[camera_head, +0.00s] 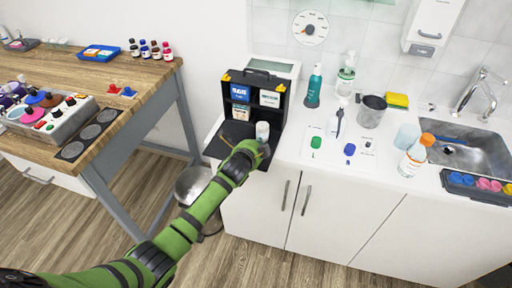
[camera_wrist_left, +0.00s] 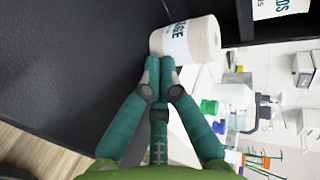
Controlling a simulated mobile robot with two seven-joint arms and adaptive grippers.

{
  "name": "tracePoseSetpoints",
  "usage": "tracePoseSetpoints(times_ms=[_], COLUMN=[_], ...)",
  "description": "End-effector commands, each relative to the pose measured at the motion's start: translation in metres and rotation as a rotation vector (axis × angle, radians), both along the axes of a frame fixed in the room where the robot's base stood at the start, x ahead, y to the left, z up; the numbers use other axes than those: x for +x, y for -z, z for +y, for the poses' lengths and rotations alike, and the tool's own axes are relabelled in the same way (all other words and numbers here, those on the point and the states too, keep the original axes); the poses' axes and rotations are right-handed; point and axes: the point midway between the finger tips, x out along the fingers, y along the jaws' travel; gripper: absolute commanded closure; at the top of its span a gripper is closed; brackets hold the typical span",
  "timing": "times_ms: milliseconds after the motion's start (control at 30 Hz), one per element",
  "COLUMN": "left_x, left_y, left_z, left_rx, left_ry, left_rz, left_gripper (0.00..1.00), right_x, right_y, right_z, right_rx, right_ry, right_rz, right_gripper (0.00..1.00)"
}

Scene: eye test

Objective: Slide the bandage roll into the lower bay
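The bandage roll (camera_head: 262,131) is a white cylinder standing on the lowered black front panel of the black case (camera_head: 281,87). In the left wrist view the roll (camera_wrist_left: 190,42) is close ahead, with part of its printed label showing. My left gripper (camera_head: 254,147) is at the near side of the roll. In the wrist view its fingertips (camera_wrist_left: 158,68) are together with nothing seen between them, at the roll's edge; they look to be touching it. The lower bay is the dark space low in the case, behind the roll and partly hidden. My right gripper is not in view.
Labelled packs (camera_head: 240,92) fill the case's upper part, with a white-labelled one (camera_head: 270,98) at right. A green bottle (camera_head: 314,88) stands right of the case. A white board (camera_head: 338,148) with coloured pieces, a metal cup (camera_head: 371,112) and a sink (camera_head: 470,148) lie further right.

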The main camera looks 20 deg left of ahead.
Motion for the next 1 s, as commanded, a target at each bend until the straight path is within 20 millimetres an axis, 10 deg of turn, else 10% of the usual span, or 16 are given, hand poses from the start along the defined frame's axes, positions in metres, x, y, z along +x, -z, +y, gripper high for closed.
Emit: tracePoseSetpoints(times_ms=[1000], left_x=[0.062], left_y=[0.002], left_z=[-0.005], left_rx=[0.000], left_ry=[0.001], left_rz=[-0.001], left_gripper=[1.00], right_x=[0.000], right_y=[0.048], right_z=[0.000], right_rx=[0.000], right_ry=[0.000], right_rz=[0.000], right_gripper=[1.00])
